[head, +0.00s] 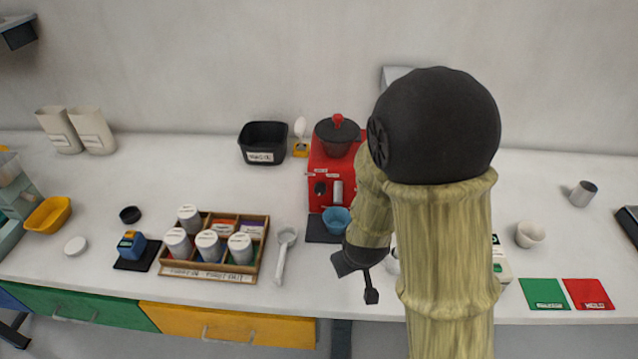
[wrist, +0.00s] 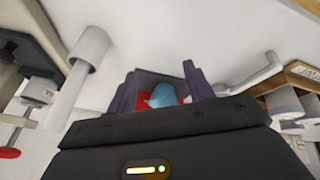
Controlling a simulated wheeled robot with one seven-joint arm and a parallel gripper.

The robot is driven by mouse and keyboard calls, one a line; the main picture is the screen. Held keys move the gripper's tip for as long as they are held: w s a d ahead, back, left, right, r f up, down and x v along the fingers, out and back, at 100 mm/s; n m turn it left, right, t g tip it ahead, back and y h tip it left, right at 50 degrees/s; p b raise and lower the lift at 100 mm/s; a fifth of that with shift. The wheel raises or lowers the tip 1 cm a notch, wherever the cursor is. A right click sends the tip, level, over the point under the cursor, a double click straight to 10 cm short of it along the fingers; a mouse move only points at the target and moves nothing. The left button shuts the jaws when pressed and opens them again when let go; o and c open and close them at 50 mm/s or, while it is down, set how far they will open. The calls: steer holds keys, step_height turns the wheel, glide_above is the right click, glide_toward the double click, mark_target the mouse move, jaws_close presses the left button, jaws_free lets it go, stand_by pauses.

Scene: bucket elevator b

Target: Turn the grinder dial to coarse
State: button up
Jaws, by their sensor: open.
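The red grinder (head: 317,200) stands against the back of the counter, with a dark lidded hopper (head: 337,140) on top. A small black round knob (head: 320,188), which may be the dial, shows on its front beside a pale spout or lever (head: 336,192). Its setting is too small to read. A blue cup (head: 337,220) stands at its foot on a dark mat. My gripper (head: 358,278) is open and empty, in front of the grinder and apart from it. In the wrist view the blue cup (wrist: 163,96) and some red show between my open fingers (wrist: 161,84); the knob is not visible there.
A wooden rack (head: 213,272) with several white-lidded canisters and a portafilter-like handle (head: 283,255) lie left of the grinder. A black bin (head: 263,143) stands behind. Green (head: 544,293) and red (head: 587,293) cards lie right. My arm hides the counter right of the grinder.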

mark_target(319, 192)
steer(key=a+n+t, duration=0.1)
steer(key=w+a+f+n+h+p, duration=0.1)
steer(key=n, duration=0.1)
steer(key=w+a+f+n+t+h+p, duration=0.1)
steer(key=shift+w+a+f+n+t, duration=0.1)
steer(key=shift+a+n+t, duration=0.2)
steer(key=shift+n, duration=0.1)
steer(key=n+t+p, duration=0.1)
steer(key=a+n+t+h+p, duration=0.1)
steer(key=n, duration=0.1)
steer(key=shift+w+a, duration=0.3)
steer(key=shift+w, duration=0.1)
steer(key=s+a+r+n+t+y+p, duration=0.1)
steer(key=a+r+n+t, duration=0.4)
steer(key=n+t, duration=0.3)
steer(key=n, duration=0.2)
steer(key=shift+s+a+n, duration=0.15)
steer(key=shift+a+n, duration=0.2)
steer(key=shift+n, duration=0.05)
steer(key=w+p, duration=0.2)
steer(key=w, duration=0.3)
steer(key=w+d+p, duration=0.1)
steer(key=w, duration=0.5)
steer(key=w+p, duration=0.2)
steer(key=w, duration=0.3)
steer(key=shift+w+d+r+p, duration=0.1)
steer(key=shift+w+d+p, duration=0.05)
steer(key=shift+d+p, duration=0.2)
steer(key=shift+w+d, duration=0.15)
steer(key=shift+w, duration=0.4)
